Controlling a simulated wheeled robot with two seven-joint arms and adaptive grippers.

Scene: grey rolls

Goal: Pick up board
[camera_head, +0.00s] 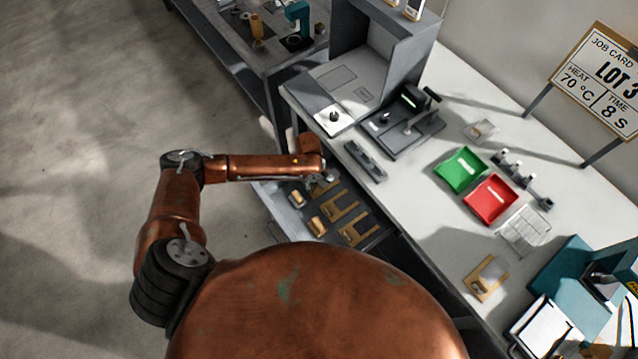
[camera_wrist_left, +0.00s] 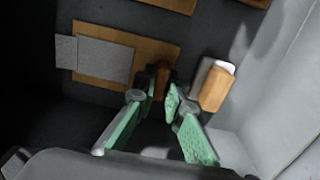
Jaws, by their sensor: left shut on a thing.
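In the left wrist view a flat tan board (camera_wrist_left: 157,50) with a grey plate (camera_wrist_left: 105,60) on it lies across the dark floor of a drawer. The green fingers of my left gripper (camera_wrist_left: 163,90) are closed around a small brown part at the board's near edge. In the head view my left gripper (camera_head: 329,178) reaches down over the far end of the open drawer, and the board (camera_head: 322,188) shows only partly beside it. My right gripper is in neither view.
More tan boards (camera_head: 357,231) and small tan blocks (camera_head: 317,226) lie in the drawer (camera_head: 382,236). The worktop holds green (camera_head: 461,170) and red (camera_head: 490,198) trays and a dark press (camera_head: 405,122).

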